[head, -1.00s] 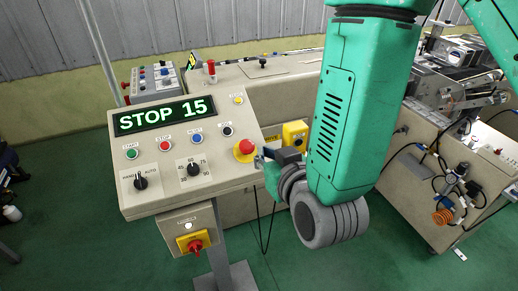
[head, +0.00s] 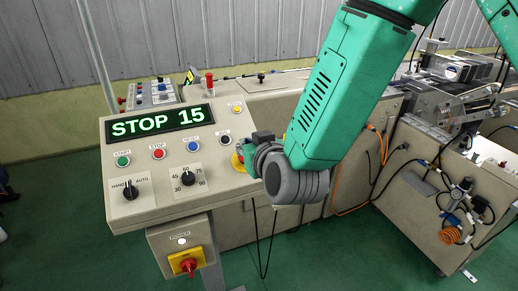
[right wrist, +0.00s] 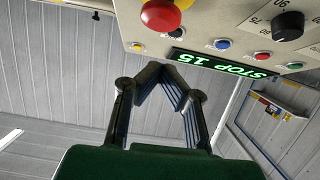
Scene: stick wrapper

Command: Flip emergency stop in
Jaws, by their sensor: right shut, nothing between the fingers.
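The emergency stop (head: 237,161) is a red mushroom button on a yellow base at the right edge of the beige control panel (head: 165,205). My right gripper (head: 262,137) is beside it and partly hides it in the head view. In the right wrist view the red button (right wrist: 160,12) shows at the top, beyond the fingertips and apart from them. My right gripper's fingers (right wrist: 161,70) meet at the tips, shut and empty. The display (head: 160,122) reads STOP 15. My left gripper is not in view.
Green, red, blue and black buttons and two black knobs (head: 188,177) sit on the panel. A red-and-yellow power switch (head: 185,262) is below it. Machinery (head: 470,85) stands at the right. Another button box (head: 152,95) is behind the panel.

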